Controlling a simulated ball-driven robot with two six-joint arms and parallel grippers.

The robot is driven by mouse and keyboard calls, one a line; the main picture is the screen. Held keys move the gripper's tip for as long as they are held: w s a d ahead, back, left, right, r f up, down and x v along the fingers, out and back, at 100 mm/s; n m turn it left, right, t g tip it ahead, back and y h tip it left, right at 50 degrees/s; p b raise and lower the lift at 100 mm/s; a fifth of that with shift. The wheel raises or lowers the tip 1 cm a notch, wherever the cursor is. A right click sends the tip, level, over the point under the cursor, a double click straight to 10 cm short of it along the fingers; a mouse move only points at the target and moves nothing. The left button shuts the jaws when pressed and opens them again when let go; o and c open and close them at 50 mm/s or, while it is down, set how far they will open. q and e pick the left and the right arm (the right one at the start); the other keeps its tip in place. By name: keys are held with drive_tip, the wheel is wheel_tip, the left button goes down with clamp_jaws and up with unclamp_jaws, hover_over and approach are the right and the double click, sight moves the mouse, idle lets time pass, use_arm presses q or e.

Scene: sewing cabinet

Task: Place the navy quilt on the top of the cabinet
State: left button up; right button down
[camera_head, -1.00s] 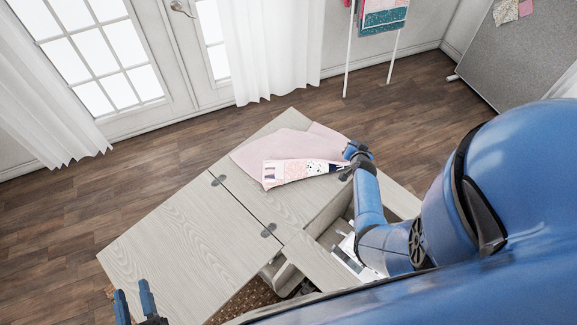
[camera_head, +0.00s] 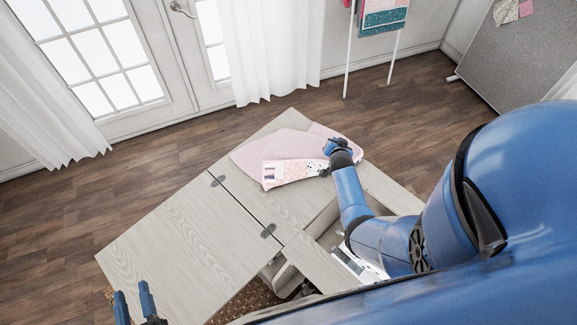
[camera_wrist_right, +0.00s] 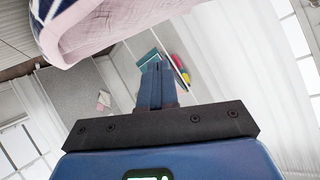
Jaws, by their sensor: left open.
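The quilt (camera_head: 285,150) lies spread and partly folded on the cabinet top (camera_head: 300,207), mostly pale pink side up, with a patterned strip along its near edge. Little navy shows in the head view. In the right wrist view a pink and navy-patterned part of the quilt (camera_wrist_right: 100,30) fills the upper left, apart from the fingers. My right gripper (camera_head: 336,146) is over the quilt's right end; in its wrist view the fingers (camera_wrist_right: 156,82) are together with nothing seen between them. My left gripper (camera_head: 134,300) is open and empty near the cabinet's lower left corner.
A hinged leaf (camera_head: 180,235) extends to the left, bare. An open well with a white sewing machine (camera_head: 355,262) lies beside my right arm. A rack (camera_head: 385,20) with textiles and a grey board (camera_head: 530,60) stand behind. The floor around the cabinet is clear.

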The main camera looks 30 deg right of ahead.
drive_tip(key=shift+w+a+f+b, duration=0.7)
drive_tip(key=shift+w+a, duration=0.7)
drive_tip(key=shift+w+a+f+b, duration=0.65)
drive_tip(key=shift+w+a+f, duration=0.05)
drive_tip(key=shift+w+a, duration=0.7)
drive_tip(key=shift+w+a+f+b, duration=0.7)
drive_tip(key=shift+w+a, duration=0.65)
drive_tip(key=shift+a, duration=0.05)
drive_tip(key=shift+f+b, duration=0.9)
drive_tip(key=shift+b, duration=0.05)
wheel_tip(320, 180, up, 9)
drive_tip(key=p, duration=0.8)
